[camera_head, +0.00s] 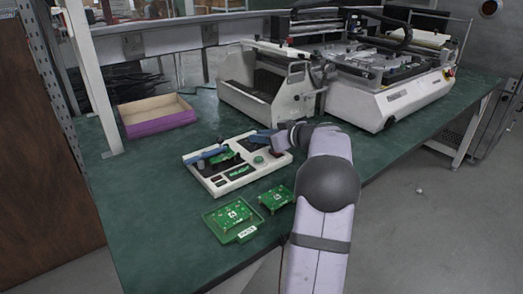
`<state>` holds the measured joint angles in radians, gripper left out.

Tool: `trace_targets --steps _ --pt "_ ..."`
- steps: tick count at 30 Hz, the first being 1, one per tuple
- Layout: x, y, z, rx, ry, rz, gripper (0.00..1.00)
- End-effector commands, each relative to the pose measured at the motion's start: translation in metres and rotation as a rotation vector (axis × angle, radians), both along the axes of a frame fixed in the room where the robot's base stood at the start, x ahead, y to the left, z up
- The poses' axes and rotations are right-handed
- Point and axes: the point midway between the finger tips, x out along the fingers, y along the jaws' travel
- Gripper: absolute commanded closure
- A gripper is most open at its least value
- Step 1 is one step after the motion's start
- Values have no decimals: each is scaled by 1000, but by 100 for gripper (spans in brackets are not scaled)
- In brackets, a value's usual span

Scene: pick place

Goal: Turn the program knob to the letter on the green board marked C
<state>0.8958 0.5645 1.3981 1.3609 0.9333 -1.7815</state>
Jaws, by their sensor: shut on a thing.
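A white control panel (212,184) lies on the green bench, with dark recesses and small parts on it. My gripper (255,139) is low over the panel's far right part, with the wrist to its right. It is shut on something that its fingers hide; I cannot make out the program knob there. A green board (234,213) with a white mark lies in a green tray (247,236) in front of the panel. Another marked green board (275,198) lies to its right. Both marks are too small to read surely.
A blue bar (206,156) and a small grey cylinder (200,164) are at the panel's left. A purple-sided wooden box (158,130) stands at the back left. A white machine (385,104) stands behind my arm. The bench's left front is clear.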

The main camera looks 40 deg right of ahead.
Motion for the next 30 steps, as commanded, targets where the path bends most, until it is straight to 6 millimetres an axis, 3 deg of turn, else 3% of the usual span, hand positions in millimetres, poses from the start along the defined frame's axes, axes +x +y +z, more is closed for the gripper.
trace_targets --steps 1,12,27,28,30 --pt "0 2 -6 -3 -1 -17 100" --pt "0 2 -2 1 0 -111 100" --pt "0 2 0 0 1 -123 100" --pt "0 2 0 0 1 -123 76" --pt "0 2 0 0 1 -122 60"
